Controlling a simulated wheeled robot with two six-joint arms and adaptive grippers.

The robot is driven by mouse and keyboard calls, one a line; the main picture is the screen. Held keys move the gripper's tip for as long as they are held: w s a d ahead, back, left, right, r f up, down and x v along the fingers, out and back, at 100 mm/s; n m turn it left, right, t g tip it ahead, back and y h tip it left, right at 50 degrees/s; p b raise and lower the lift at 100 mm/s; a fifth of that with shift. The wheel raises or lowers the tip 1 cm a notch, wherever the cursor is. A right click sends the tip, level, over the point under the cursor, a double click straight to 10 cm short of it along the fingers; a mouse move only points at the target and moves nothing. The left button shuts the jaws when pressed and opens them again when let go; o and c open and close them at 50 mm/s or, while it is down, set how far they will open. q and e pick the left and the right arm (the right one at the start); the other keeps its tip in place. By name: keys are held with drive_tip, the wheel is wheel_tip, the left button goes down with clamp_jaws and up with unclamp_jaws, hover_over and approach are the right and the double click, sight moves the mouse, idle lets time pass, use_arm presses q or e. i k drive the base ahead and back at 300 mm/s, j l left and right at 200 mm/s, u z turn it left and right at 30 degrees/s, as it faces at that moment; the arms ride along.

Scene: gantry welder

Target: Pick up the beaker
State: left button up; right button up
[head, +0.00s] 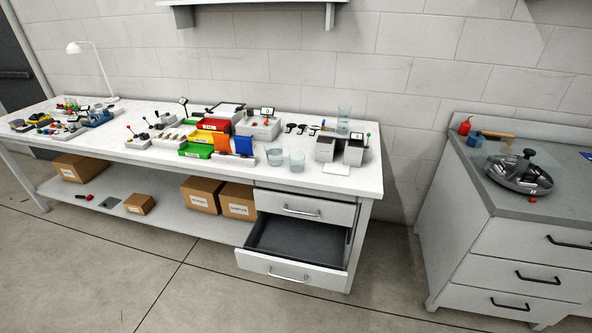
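Two clear glass vessels that look like beakers stand near the front edge of the white workbench: a wider, lower one (275,156) and a narrower one (297,161) just right of it. A taller clear glass vessel (344,119) stands at the back right of the bench. I cannot tell for certain which of them is the task's beaker. Neither of my grippers shows in the head view.
The bench (368,183) holds grey boxes (325,149), coloured bins (197,151) and a lamp (88,60). A drawer (290,268) stands open below the glassware. A grey cabinet (460,231) is at right. Floor in front is clear.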

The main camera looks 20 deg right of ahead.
sight(297, 158)
drive_tip(key=i+j+z, duration=0.1)
drive_tip(key=z, duration=0.3)
drive_tip(key=i+j+z, duration=0.1)
drive_tip(key=j+z, duration=0.15)
drive_tip(key=z, duration=0.15)
